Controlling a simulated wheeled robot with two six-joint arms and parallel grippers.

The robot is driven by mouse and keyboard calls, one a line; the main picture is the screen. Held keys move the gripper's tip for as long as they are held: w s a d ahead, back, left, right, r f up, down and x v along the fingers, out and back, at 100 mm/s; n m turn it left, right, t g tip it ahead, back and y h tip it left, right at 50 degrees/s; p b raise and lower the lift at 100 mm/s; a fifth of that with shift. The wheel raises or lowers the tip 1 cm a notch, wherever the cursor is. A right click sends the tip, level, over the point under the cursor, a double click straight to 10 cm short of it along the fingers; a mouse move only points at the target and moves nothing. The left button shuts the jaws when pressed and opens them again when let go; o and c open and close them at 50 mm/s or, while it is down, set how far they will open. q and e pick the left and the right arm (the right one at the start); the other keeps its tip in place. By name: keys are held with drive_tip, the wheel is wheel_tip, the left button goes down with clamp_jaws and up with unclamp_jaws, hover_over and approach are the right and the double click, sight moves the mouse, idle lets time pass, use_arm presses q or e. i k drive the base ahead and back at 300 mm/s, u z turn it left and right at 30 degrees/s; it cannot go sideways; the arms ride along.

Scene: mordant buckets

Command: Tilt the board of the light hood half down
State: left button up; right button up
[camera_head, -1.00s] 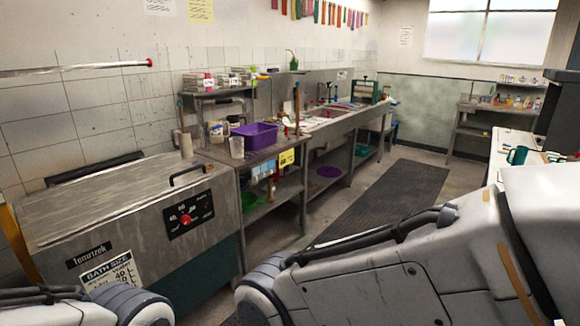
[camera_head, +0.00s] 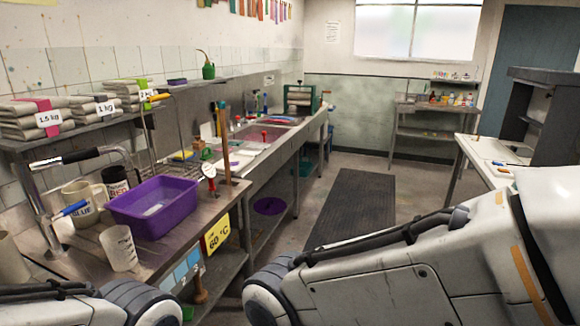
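I cannot pick out a light hood or its tilting board for certain. A dark grey boxy unit (camera_head: 545,78) with a flat top stands at the right edge behind a pale table (camera_head: 478,150); I cannot tell whether it is the hood. Parts of both my arms show at the bottom, but both grippers are out of the picture.
A bench (camera_head: 190,238) on the left holds a purple tub (camera_head: 150,225), mugs and a beaker (camera_head: 119,248). A sink counter continues behind it. A dark floor mat (camera_head: 352,205) lies in the open aisle. A shelf unit (camera_head: 432,108) stands at the back.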

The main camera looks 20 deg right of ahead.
sight(539, 103)
drive_tip(key=z, duration=0.4)
drive_tip(key=i, duration=2.15)
drive_tip(key=z, duration=1.1)
drive_tip(key=i, duration=1.9)
drive_tip(key=z, duration=0.85)
drive_tip(key=i, duration=1.1)
drive_tip(key=u, duration=0.6)
drive_tip(key=i, duration=0.9)
drive_tip(key=z, duration=0.7)
